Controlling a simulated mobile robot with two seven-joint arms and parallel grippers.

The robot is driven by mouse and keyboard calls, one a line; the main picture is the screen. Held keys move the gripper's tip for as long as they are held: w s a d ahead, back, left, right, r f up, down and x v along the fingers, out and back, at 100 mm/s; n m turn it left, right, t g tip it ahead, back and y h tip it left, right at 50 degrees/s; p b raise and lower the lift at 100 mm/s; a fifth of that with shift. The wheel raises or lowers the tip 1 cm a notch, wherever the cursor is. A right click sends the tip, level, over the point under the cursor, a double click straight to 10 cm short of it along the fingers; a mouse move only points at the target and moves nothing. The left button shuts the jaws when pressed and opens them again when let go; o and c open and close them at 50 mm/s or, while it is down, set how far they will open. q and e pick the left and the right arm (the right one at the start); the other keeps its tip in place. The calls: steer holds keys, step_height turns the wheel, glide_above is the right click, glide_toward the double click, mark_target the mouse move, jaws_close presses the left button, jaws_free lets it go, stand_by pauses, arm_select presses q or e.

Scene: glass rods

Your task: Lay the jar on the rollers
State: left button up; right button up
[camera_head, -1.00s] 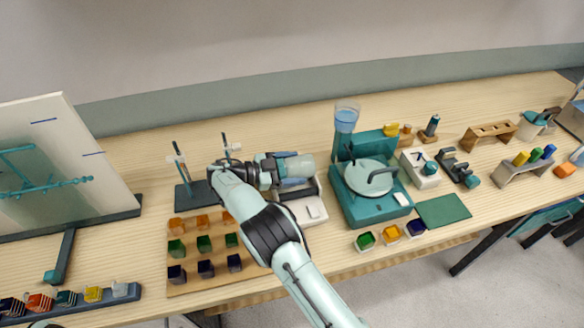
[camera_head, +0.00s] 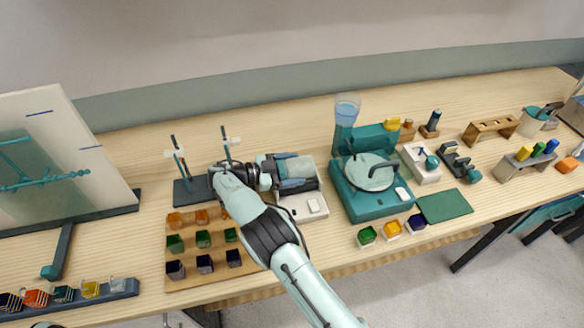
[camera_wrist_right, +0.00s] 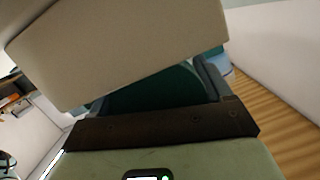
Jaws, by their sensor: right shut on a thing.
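The roller machine (camera_head: 305,207) is a pale box with a raised bed, left of the teal device. My right gripper (camera_head: 265,171) reaches in from the left of the bed and is shut on the jar (camera_head: 297,168). The jar shows as a grey-blue body lying on its side, low at the rollers. I cannot tell whether it touches both rollers, as the gripper and the machine's edges cover parts of it. The right wrist view is filled by close surfaces: a large beige block, a dark bar and a teal patch.
A dark stand with two upright rods (camera_head: 182,193) is left of my gripper. A wooden board of coloured cups (camera_head: 190,255) lies in front. The teal device (camera_head: 375,205) with a round lid and a water vessel (camera_head: 346,109) stands close on the right.

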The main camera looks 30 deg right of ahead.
steer(key=shift+f, duration=0.2)
arm_select(q)
steer(key=shift+s+f, duration=0.1)
arm_select(e)
steer(key=o, duration=1.4)
steer(key=shift+c, duration=0.2)
steer(key=shift+a, duration=0.1)
steer(key=shift+w+a, duration=0.15)
steer(key=shift+a, duration=0.2)
steer(key=v, duration=0.5)
steer(key=shift+a+r+p, duration=0.1)
steer(key=shift+r+p, duration=0.1)
steer(key=shift+p, duration=0.1)
arm_select(q)
steer(key=w+r+p, duration=0.3)
steer(key=w+r, duration=0.1)
steer(key=shift+r, duration=0.4)
arm_select(e)
glide_toward(278, 172)
steer(key=shift+w+d+f, duration=0.25)
steer(key=shift+d+f, duration=0.25)
steer(key=shift+d, duration=0.05)
steer(key=shift+d, duration=0.1)
